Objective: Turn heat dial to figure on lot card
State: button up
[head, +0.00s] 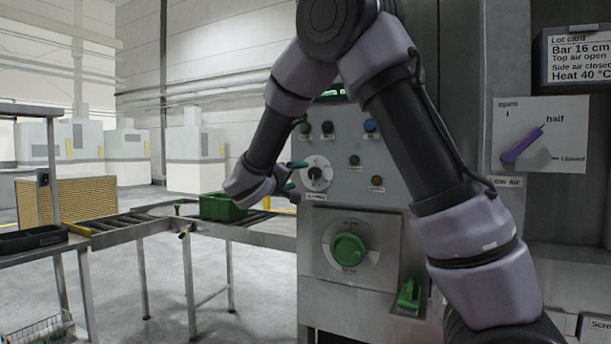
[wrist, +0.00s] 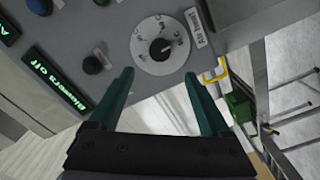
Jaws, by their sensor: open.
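The lot card (head: 578,57) at upper right reads Bar 16 cm, Top air open, Side air closed, Heat 40 °C. A small dial with a white face and black knob (head: 317,174) sits on the grey control panel (head: 340,135). It also shows in the wrist view (wrist: 160,45), with a label beside it that seems to read "Air heat". Its scale figures are too small to read surely. My gripper (head: 294,175) is open and empty, just left of the dial. In the wrist view its teal fingertips (wrist: 158,73) are spread, with the dial beyond them.
A large green knob (head: 348,249) with a cm scale sits below the panel. A purple lever (head: 521,145) on a plate marked open, half and closed is at right. A green crate (head: 222,207) stands on the roller conveyor (head: 130,225) at left. Coloured buttons surround the dial.

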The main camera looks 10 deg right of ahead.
aim_at(312, 173)
jog(key=x, duration=1)
jog(key=shift+w+d, duration=0.2)
grip_shut()
